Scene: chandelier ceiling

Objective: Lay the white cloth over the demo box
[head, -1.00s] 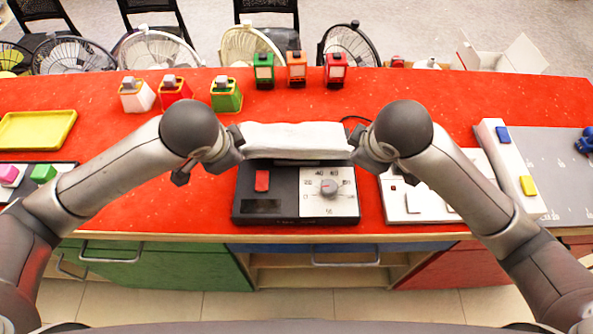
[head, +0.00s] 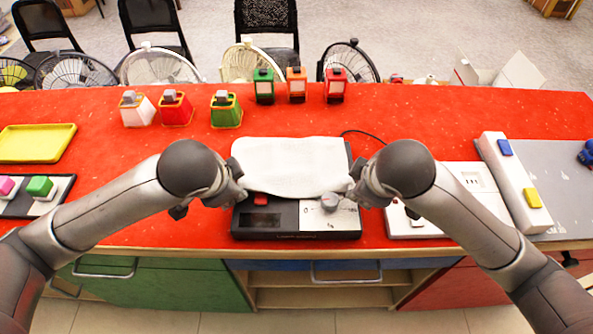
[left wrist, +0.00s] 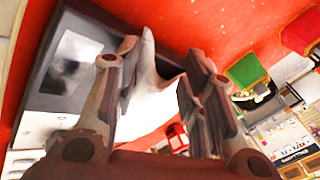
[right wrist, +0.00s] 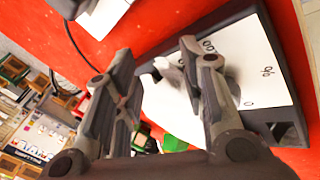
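The white cloth (head: 290,165) lies spread over the back part of the demo box (head: 290,232). The box's front strip is bare, with the red button (head: 261,200), dark display and part of the grey dial showing. My left gripper (head: 236,190) is at the cloth's front left corner. In the left wrist view its fingers (left wrist: 155,75) stand apart, with a raised fold of cloth (left wrist: 150,65) between them. My right gripper (head: 356,188) is at the front right corner. In the right wrist view its fingers (right wrist: 160,75) are also apart, with cloth (right wrist: 168,105) between them.
A white device (head: 410,228) and a white bar with blue and yellow buttons (head: 515,185) stand right of the box. A yellow tray (head: 38,143) lies at left. Several coloured containers and lanterns stand along the back.

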